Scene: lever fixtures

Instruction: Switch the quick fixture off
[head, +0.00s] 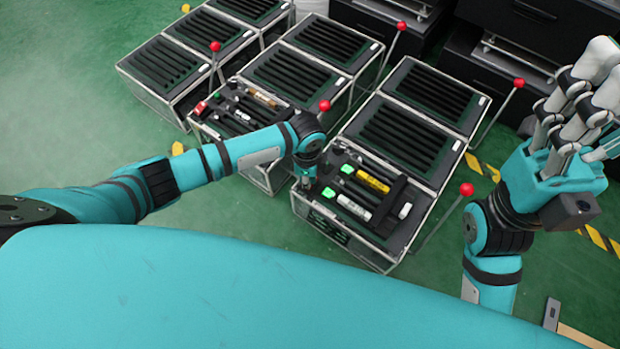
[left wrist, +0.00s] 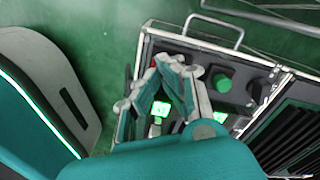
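Several slatted black fixtures in metal frames stand on the green floor; which one is the quick fixture I cannot tell. Levers with red balls stand beside them, including the nearest lever (head: 467,189) at the right side of the front right fixture (head: 395,242) and another lever (head: 324,105) behind my left arm. My left gripper (head: 305,180) points down at that fixture's front left corner. In the left wrist view its fingers (left wrist: 168,82) are over a panel with a green knob (left wrist: 222,83) and lit green parts; contact is unclear. My right gripper (head: 580,95) is raised, fingers extended, empty.
More slatted fixtures (head: 290,72) stand at the left and back, with narrow gaps between them. Dark cabinets (head: 520,35) stand at the back right. Yellow and black floor tape (head: 597,238) runs at the right. Green floor is clear at the left.

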